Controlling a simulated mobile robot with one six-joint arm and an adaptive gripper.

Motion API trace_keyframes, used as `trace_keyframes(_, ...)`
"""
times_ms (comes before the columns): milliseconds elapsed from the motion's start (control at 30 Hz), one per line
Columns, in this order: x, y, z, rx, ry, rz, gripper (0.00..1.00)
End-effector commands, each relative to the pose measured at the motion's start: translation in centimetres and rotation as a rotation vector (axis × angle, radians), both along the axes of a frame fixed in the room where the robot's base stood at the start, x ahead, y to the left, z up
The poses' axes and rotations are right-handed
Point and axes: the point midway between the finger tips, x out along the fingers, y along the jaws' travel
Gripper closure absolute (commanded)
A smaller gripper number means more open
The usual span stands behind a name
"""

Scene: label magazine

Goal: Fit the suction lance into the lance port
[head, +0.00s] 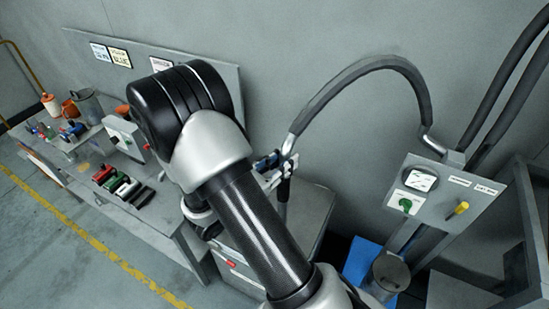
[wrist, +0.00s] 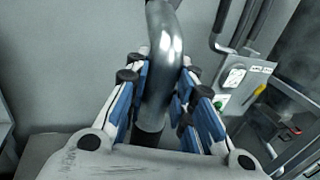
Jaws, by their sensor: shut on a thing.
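My gripper (wrist: 165,85) is shut on the suction lance (wrist: 167,50), with its blue-padded fingers on both sides of the shiny metal bend. The dark lower part of the lance shows below the fingers in the wrist view. In the head view my gripper (head: 275,167) holds the lance (head: 283,195) with its dark end pointing down, above or beside a grey cabinet (head: 312,212). I cannot tell whether the tip touches anything. I cannot make out the lance port; my arm hides part of the cabinet.
A thick grey hose (head: 345,70) arcs from the lance to a control panel (head: 445,200) with a green knob and yellow handle. A lidded metal can (head: 388,275) stands low at right. A bench (head: 150,210) with coloured items is left. Wall is close behind.

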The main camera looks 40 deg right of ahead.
Motion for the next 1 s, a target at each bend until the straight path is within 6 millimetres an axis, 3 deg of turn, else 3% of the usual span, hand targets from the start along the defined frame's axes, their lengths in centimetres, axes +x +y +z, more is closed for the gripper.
trace_keyframes(433,0.0,0.0,-0.1,-0.002,-0.002,-0.001,1.0)
trace_keyframes(1000,0.0,0.0,-3.8,-0.002,-0.002,-0.001,1.0)
